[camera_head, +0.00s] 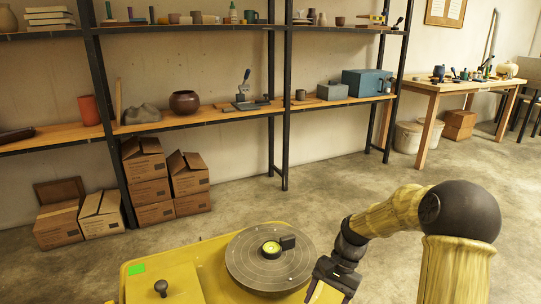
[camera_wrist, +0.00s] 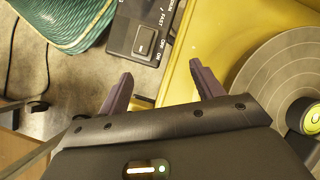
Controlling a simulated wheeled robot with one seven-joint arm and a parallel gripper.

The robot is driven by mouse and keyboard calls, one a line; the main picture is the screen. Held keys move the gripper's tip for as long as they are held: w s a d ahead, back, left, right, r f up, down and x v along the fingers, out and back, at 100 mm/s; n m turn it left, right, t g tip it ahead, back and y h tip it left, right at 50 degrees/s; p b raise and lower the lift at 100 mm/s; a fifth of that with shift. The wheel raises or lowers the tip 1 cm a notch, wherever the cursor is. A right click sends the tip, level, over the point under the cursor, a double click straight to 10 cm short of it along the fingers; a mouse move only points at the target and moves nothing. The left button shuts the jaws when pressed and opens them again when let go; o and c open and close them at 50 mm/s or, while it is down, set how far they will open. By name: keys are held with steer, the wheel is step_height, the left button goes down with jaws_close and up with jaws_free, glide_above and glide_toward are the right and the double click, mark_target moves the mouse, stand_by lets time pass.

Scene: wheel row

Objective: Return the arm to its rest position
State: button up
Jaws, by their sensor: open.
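My arm reaches in from the right in the head view, bent at a dark round joint. My gripper (camera_head: 328,287) points down just to the right of the grey wheel disc (camera_head: 250,276). In the wrist view my gripper (camera_wrist: 160,76) has its two dark fingers spread apart with nothing between them. The grey disc (camera_wrist: 262,82) shows at the right of the wrist view, apart from the fingers. A round yellow-green piece (camera_head: 271,248) and a small dark block (camera_head: 288,242) sit near the disc's middle.
The disc sits on a yellow wheel body (camera_head: 205,262). A dark control box with a switch (camera_wrist: 144,40) and a green striped object (camera_wrist: 70,20) lie below the gripper. Shelves (camera_head: 215,118), stacked cardboard boxes (camera_head: 145,180) and a wooden table (camera_head: 450,88) stand farther back. Open floor lies between.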

steer(key=s+d+r+n+t+h+p, duration=0.2)
steer(key=s+r+n+t+h+p, duration=0.2)
steer(key=s+r+n+t+p, duration=0.65)
step_height(320, 180, up, 40)
steer(key=s+m+g+p, duration=0.1)
steer(key=m+g+p, duration=0.2)
steer(key=p, duration=3.1)
steer(key=shift+a+r+m+g+p, duration=0.15)
steer(key=shift+r+m+g+p, duration=0.1)
steer(key=shift+m+g+p, duration=0.15)
steer(key=shift+c, duration=0.3)
